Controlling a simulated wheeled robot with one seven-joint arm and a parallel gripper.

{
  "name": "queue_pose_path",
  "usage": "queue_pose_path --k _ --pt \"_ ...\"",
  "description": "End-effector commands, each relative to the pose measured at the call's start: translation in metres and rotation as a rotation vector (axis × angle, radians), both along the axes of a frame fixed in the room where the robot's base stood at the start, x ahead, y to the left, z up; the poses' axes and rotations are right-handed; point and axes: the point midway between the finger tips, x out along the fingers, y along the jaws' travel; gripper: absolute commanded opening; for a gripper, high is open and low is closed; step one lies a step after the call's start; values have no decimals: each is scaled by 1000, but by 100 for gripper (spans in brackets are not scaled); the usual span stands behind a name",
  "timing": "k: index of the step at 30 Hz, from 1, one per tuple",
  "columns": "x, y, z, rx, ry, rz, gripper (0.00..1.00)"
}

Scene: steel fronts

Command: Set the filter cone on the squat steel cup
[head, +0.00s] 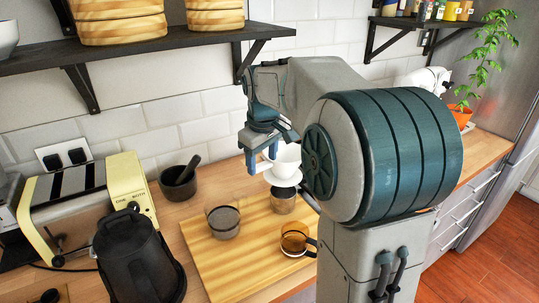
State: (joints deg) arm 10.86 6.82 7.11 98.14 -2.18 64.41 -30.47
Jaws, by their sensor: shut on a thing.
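The white filter cone (286,158) is upright, with its flared base over a small grey steel-looking cup (284,203) on the wooden board. The cone's base hides the cup's rim, so I cannot tell whether they touch. My gripper (262,160) is shut on the cone at its left side, fingers pointing down. A second grey cup (223,224), with a see-through upper part, stands to the left on the board. Which of the two cups is the squat steel one is not certain, but the one under the cone looks like plain metal. My arm hides what lies right of the cone.
A brown glass mug (295,241) stands at the front of the board (215,262). A dark mortar with pestle (180,182), a cream toaster (80,205) and a black kettle (138,258) are to the left. A dark shelf (150,47) hangs above.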

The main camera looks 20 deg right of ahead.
Motion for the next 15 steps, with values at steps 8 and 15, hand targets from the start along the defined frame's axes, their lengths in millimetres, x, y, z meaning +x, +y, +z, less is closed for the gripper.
queue_pose_path --k 8,15 --pt "-1 0 0 -14 -8 5 0" --pt "-2 1 -12 -48 -23 21 0"
